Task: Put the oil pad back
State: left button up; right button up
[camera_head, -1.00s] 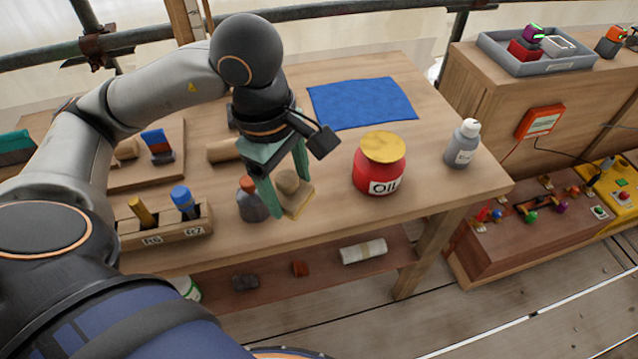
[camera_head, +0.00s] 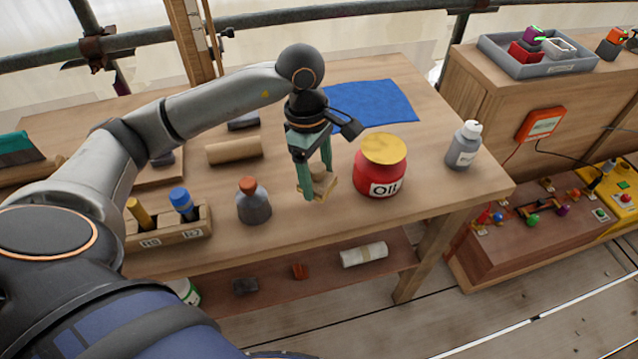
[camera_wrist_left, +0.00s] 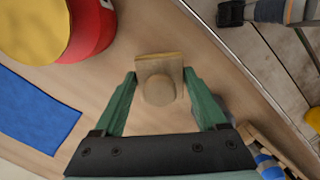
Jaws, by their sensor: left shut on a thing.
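The oil pad (camera_head: 330,186) is a small pale wooden block with a round knob. My left gripper (camera_head: 318,180) is shut on it, pointing down, with the green fingers either side of the knob. In the left wrist view the oil pad (camera_wrist_left: 160,64) and its knob show between the fingertips. The pad is over the table, just left of the red oil pot (camera_head: 379,180); I cannot tell whether it touches the tabletop. The pot has a yellow top and a label reading OIL. It shows partly at the upper left of the wrist view (camera_wrist_left: 92,30).
A grey bottle with an orange cap (camera_head: 254,206) stands left of the gripper, beside a wooden holder (camera_head: 165,236). A blue cloth (camera_head: 375,103) lies behind the pot. A grey bottle (camera_head: 463,148) stands to its right. The table front (camera_head: 300,232) is clear.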

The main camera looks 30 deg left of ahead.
aim_at(319, 184)
pick_arm(q)
jog(key=shift+w+f, duration=0.4)
jog(key=shift+f, duration=0.05)
notch_tip(319, 184, down, 2)
jog(key=shift+f, duration=0.5)
jog(key=shift+f, duration=0.1)
jog(key=o, duration=1.1)
jog(key=shift+a+r, duration=0.1)
jog(key=shift+r, duration=0.25)
jog(key=r, duration=0.3)
jog(key=a+r, duration=0.1)
jog(key=r, duration=0.7)
jog(key=shift+a+r, duration=0.2)
